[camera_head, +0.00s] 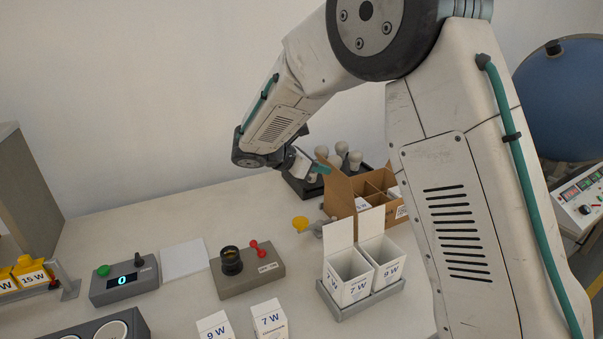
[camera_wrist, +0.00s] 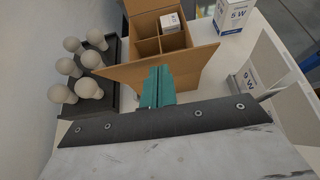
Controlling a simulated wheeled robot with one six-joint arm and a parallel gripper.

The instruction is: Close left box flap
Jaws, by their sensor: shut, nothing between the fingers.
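The cardboard box (camera_head: 377,213) stands near the back of the table, with dividers inside. Its left flap (camera_head: 337,190) stands raised and open on the box's left side. In the wrist view the flap (camera_wrist: 200,62) spreads out from the box's near edge, and the box (camera_wrist: 134,29) lies beyond it. My gripper (camera_head: 321,168) is at the flap's upper part, on its left side. In the wrist view its teal fingers (camera_wrist: 157,88) are together and empty, covering the flap's middle. I cannot tell whether they touch it.
A dark tray of several bulbs (camera_wrist: 88,72) stands beside the box. White cartons in a grey holder (camera_head: 363,302) stand in front of it. A grey fixture with a red lever (camera_head: 258,250) and a yellow knob (camera_head: 300,223) are to the left.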

